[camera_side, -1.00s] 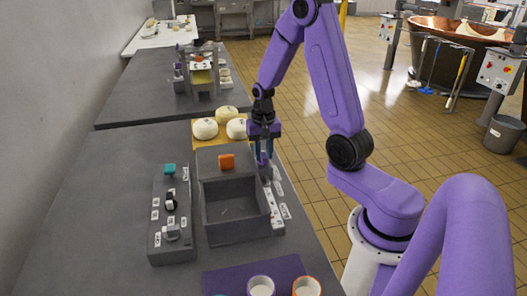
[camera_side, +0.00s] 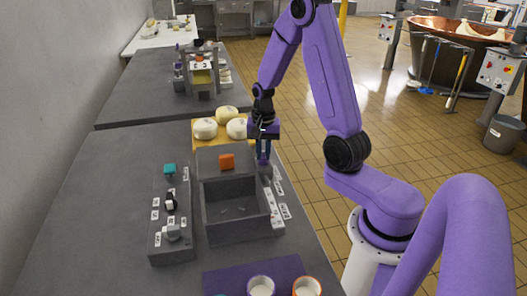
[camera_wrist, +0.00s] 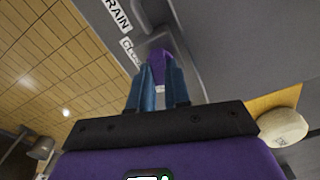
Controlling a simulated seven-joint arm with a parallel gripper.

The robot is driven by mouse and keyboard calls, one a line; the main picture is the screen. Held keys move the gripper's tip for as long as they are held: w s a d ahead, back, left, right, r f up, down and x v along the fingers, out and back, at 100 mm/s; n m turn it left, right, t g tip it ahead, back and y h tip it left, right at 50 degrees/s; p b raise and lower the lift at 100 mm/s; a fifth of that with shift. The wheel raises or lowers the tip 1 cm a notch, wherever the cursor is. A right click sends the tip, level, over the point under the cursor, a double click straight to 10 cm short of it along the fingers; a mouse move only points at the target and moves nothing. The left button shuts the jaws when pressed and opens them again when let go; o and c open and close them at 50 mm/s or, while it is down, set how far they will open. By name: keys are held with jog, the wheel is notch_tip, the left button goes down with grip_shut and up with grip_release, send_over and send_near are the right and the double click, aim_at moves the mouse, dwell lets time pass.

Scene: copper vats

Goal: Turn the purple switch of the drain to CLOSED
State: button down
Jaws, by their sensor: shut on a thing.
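The purple switch (camera_wrist: 160,62) shows in the wrist view between my two blue fingers, on the grey drain unit. My gripper (camera_wrist: 160,90) is shut on it. A white label reading DRAIN (camera_wrist: 116,14) and a partly hidden one starting "CL" (camera_wrist: 129,50) lie just left of the switch. In the side view my gripper (camera_side: 263,158) points down at the far right corner of the grey basin (camera_side: 236,234), at the far end of a strip with white labels (camera_side: 279,187). The fingers largely hide the switch there.
An orange switch (camera_side: 227,162) stands behind the basin. A panel left of it carries a teal switch (camera_side: 170,169), a black and white knob (camera_side: 170,202) and a grey knob (camera_side: 172,233). Cheeses (camera_side: 205,128) sit on a board behind. Cups (camera_side: 261,286) stand in front.

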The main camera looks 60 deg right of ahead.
aim_at(263, 154)
jog(key=m, duration=1.1)
jog(key=shift+m, duration=1.8)
jog(key=c, duration=1.4)
grip_release()
jog(key=shift+o, duration=0.2)
notch_tip(263, 154, up, 18)
jog(key=shift+f, duration=0.25)
